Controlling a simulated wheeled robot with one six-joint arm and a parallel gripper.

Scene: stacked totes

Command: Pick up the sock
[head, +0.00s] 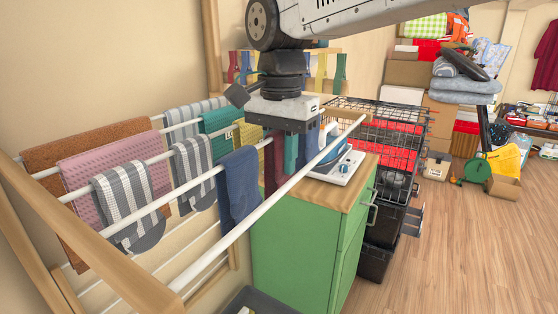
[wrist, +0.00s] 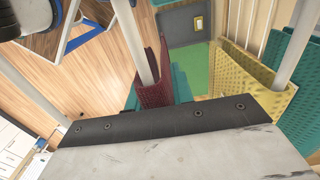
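Several cloth pieces hang over the white rails of a wooden drying rack (head: 262,224). I cannot tell for sure which is the sock. A narrow dark red piece (head: 275,168) hangs near the rack's right end; in the wrist view a dark red piece (wrist: 153,90) hangs over a white rail. A blue piece (head: 237,190) hangs left of it, and a dark green piece (head: 290,154) right of it. My gripper (head: 284,124) points down above the dark red and green pieces. Its fingers are hidden in both views, so its opening does not show.
Striped, pink and brown cloths fill the left rails. Yellow cloth (wrist: 245,82) hangs right in the wrist view. Floor (head: 450,245) is open at right.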

